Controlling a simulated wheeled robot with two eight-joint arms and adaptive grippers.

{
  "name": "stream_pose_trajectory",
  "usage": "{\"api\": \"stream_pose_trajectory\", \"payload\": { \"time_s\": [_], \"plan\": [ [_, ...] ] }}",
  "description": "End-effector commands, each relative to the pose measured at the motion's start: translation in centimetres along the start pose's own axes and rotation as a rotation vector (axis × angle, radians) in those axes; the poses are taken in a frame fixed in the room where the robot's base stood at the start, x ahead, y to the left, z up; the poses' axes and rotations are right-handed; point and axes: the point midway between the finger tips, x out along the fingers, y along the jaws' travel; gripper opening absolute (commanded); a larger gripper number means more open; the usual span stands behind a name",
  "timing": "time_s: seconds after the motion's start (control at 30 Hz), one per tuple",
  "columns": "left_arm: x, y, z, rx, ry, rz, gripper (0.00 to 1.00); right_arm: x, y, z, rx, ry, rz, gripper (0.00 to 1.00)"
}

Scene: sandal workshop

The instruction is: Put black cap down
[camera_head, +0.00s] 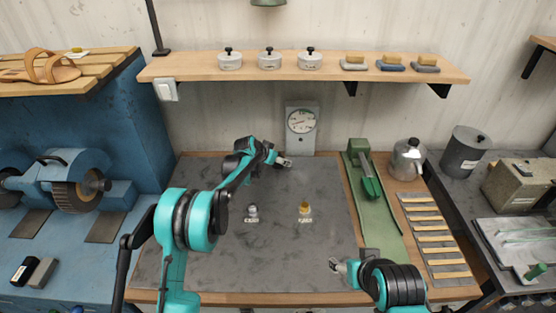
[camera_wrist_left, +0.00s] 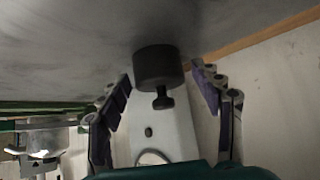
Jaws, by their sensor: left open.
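The black cap (camera_wrist_left: 158,68), a short dark cylinder with a small knob, shows in the left wrist view, which appears upside down. Its flat side meets the grey mat (camera_wrist_left: 60,45), and its knob points away from the mat. My left gripper (camera_wrist_left: 165,100) is open, with a purple-padded finger on each side of the cap and gaps between. In the head view my left gripper (camera_head: 284,162) is at the back of the mat (camera_head: 330,245), and I cannot make out the cap there. My right gripper (camera_head: 338,265) is low near the front right of the mat; its jaws are unclear.
A white-faced dial gauge (camera_head: 301,122) stands just behind my left gripper. A clear small bottle (camera_head: 252,211) and an amber one (camera_head: 304,208) stand mid-mat with labels. A green press (camera_head: 365,175) and a metal pot (camera_head: 407,160) are to the right. The mat's front is clear.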

Motion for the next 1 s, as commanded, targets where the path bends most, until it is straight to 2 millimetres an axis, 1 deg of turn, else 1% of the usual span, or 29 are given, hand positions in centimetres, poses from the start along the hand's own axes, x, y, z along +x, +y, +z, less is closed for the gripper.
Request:
{"api": "stream_pose_trajectory", "payload": {
  "time_s": [0.13, 0.23, 0.37, 0.5, 0.6, 0.7, 0.8, 1.0],
  "plan": [
    [-0.4, 0.0, -0.4, 0.000, 0.000, 0.000, 0.65, -0.3, 0.0, -0.2, 0.000, 0.000, 0.000, 0.65],
    [-1.7, -0.1, -0.4, 0.000, 0.000, -0.001, 0.65, -0.6, 0.0, -0.4, 0.000, 0.000, 0.000, 0.65],
    [-4.5, 0.0, -0.4, -0.001, 0.000, -0.001, 0.65, -1.1, 0.0, -0.8, 0.000, 0.000, 0.000, 0.65],
    [-7.8, -0.1, -0.4, -0.001, 0.001, -0.001, 0.65, -1.7, 0.0, -1.2, 0.000, 0.000, 0.000, 0.65],
    [-9.6, 0.0, -0.4, -0.001, 0.000, -0.001, 0.65, -2.0, 0.0, -1.4, 0.000, 0.000, 0.000, 0.65],
    [-11.0, 0.0, -0.3, 0.000, 0.000, -0.001, 0.65, -2.2, 0.0, -1.6, 0.000, 0.000, 0.000, 0.65],
    [-11.9, 0.0, -0.3, 0.000, 0.000, -0.001, 0.65, -2.4, 0.0, -1.7, 0.000, 0.000, 0.000, 0.65],
    [-12.6, 0.0, -0.2, -0.002, -0.001, -0.002, 0.65, -2.4, 0.0, -1.7, 0.000, 0.000, 0.000, 0.65]
  ]
}}
